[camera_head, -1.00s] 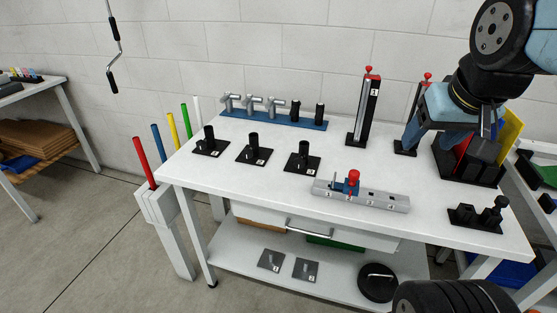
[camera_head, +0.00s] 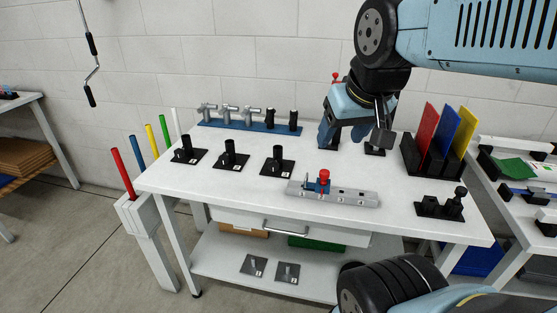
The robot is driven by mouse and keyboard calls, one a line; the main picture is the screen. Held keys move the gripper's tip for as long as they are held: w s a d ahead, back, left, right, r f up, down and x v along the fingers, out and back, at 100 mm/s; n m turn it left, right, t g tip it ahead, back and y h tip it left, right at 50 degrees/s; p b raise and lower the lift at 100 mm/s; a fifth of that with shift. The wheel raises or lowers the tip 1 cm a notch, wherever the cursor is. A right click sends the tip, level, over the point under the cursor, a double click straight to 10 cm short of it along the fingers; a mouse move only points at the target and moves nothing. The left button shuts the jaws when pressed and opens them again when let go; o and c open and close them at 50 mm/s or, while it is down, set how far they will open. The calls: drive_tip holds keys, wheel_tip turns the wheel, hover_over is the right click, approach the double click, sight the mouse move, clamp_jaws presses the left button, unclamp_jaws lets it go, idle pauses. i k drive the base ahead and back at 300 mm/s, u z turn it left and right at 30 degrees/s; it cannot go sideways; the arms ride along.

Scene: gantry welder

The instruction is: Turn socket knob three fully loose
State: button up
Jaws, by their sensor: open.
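Three black sockets on square bases stand in a row on the white table (camera_head: 400,225): a left one (camera_head: 187,150), a middle one (camera_head: 230,155) and a right one (camera_head: 277,160). Each stands upright with a small side knob and a white label. The labels are too small to read surely; the right one is likely socket three. My gripper (camera_head: 355,133) is open and empty, hanging over the back right of the table.
A blue rack (camera_head: 250,127) with grey and black pieces lies at the back. A grey rail (camera_head: 350,197) with a red-knobbed slider is in front. A rack with coloured plates (camera_head: 435,150) and a black fixture (camera_head: 440,206) stand at right. Coloured rods (camera_head: 121,172) stand left.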

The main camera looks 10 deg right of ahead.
sight(273, 166)
drive_tip(key=u, duration=1.4)
drive_tip(key=k, duration=0.85)
drive_tip(key=z, duration=1.2)
drive_tip(key=i, duration=1)
